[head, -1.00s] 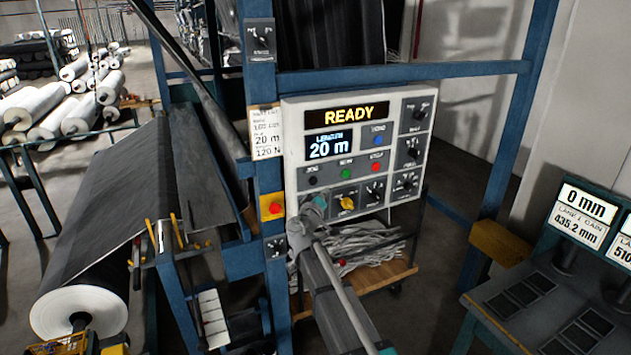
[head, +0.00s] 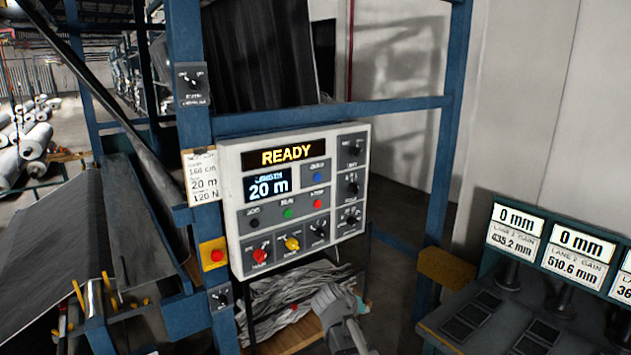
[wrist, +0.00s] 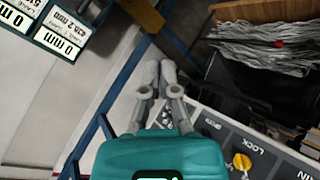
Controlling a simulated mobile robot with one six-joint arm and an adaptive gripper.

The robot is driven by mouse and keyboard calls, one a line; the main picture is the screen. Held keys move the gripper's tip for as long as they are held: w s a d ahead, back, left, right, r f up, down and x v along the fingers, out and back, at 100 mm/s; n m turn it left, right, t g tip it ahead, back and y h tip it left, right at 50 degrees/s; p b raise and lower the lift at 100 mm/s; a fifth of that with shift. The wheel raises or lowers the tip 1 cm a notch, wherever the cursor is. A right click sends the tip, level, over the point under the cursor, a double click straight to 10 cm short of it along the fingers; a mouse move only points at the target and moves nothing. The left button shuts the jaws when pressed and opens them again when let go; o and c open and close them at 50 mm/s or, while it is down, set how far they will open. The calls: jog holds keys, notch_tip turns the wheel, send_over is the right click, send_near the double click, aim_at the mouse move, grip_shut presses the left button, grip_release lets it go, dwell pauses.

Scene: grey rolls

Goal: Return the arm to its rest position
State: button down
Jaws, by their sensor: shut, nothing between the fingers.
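My gripper (wrist: 160,68) shows in the wrist view with its two grey fingers together and nothing between them. In the head view, part of my grey arm end (head: 340,312) shows at the bottom middle, below the control panel and in front of the cart; the fingertips are hard to make out there. The white control panel (head: 232,190) reads READY and 20 m. Its lower row has a red knob (head: 260,255) and a yellow knob (head: 292,243). My gripper is apart from the panel. The panel's edge also shows in the wrist view (wrist: 262,142), with its yellow knob.
A blue frame (head: 190,130) surrounds the panel. A cart (head: 285,342) with grey scraps stands below it. A counter with displays (head: 515,232) is at right, near a yellow block (head: 447,268). Dark fabric (head: 130,205) slopes down at left. Open floor shows between panel and counter.

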jog(key=s+d+f+g+y+b, duration=0.1)
jog(key=s+d+f+g+y, duration=0.1)
jog(key=s, duration=0.7)
jog(key=s+d+f+g+y+b, duration=0.1)
jog(key=s+f+g+y, duration=0.4)
jog(key=s+f, duration=0.2)
jog(key=s, duration=0.2)
jog(key=shift+s+d, duration=0.35)
dwell(1.0)
